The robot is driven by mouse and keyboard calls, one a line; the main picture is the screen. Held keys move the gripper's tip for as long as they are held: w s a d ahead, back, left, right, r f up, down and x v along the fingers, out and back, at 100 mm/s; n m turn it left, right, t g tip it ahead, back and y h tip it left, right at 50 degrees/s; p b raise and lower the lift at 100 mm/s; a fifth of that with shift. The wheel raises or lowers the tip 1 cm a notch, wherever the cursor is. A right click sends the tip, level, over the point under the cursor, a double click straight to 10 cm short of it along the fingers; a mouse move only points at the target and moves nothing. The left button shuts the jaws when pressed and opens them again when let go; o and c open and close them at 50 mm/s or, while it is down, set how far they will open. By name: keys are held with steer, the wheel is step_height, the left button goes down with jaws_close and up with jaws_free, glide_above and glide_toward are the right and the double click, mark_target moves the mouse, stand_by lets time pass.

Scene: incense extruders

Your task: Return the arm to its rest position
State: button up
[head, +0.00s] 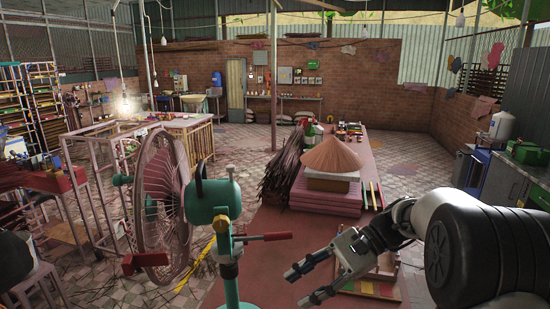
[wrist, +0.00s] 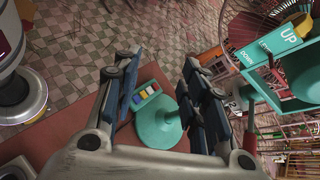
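My gripper (head: 302,286) shows at the lower right of the head view, at the end of my arm, which reaches in from the right edge. Its two dark fingers are spread apart with nothing between them. In the wrist view my gripper (wrist: 158,70) also shows open, with a clear gap between the blue-grey finger pads. Through that gap, below and apart from the fingers, I see the round teal fan base (wrist: 160,128) with coloured buttons. No object is held.
A teal pedestal fan (head: 222,200) stands left of my gripper, its red handle pointing toward the arm. A straw conical hat (head: 332,154) sits beyond on pink stacked boards. Grey cabinets (head: 508,182) line the right side. Tiled floor left of the boards is partly open.

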steer(key=s+d+f+n+t+h+b, duration=0.2)
steer(key=s+n+h, duration=0.1)
steer(key=s, duration=0.4)
steer(key=s+d+f+n+t+h+b, duration=0.2)
steer(key=s+d+n+t+h, duration=0.1)
steer(key=s, duration=0.5)
steer(key=s+d+f+n+t+h+b, duration=0.2)
steer(key=s+n+t+h+b, duration=0.1)
steer(key=s, duration=0.5)
steer(key=n+h, duration=0.1)
steer(key=h, duration=0.1)
steer(key=shift+s+d+f+h, duration=0.2)
steer(key=shift+d+f+h, duration=0.15)
steer(key=shift+h, duration=0.05)
